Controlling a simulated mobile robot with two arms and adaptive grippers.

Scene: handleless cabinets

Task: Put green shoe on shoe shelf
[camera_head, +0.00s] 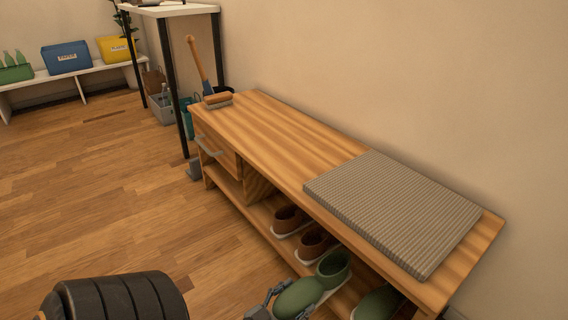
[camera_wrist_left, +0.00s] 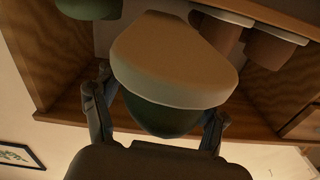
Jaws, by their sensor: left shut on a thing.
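A green shoe with a pale sole (camera_head: 332,268) is between the fingers of my left gripper (camera_head: 285,304), toe towards the gripper, at the front opening of the wooden shoe shelf (camera_head: 262,135). The left wrist view shows its pale sole (camera_wrist_left: 175,62) and green toe, with my left gripper (camera_wrist_left: 157,118) shut on it, one finger on each side. Whether the shoe touches the shelf board is unclear. Another green shoe (camera_head: 377,304) is to its right; it also shows in the left wrist view (camera_wrist_left: 88,8). My right gripper is not in view.
Brown shoes (camera_head: 288,219) (camera_head: 314,242) stand on the lower board left of the green shoe. A tall table (camera_head: 170,10) stands behind. The floor at left is open.

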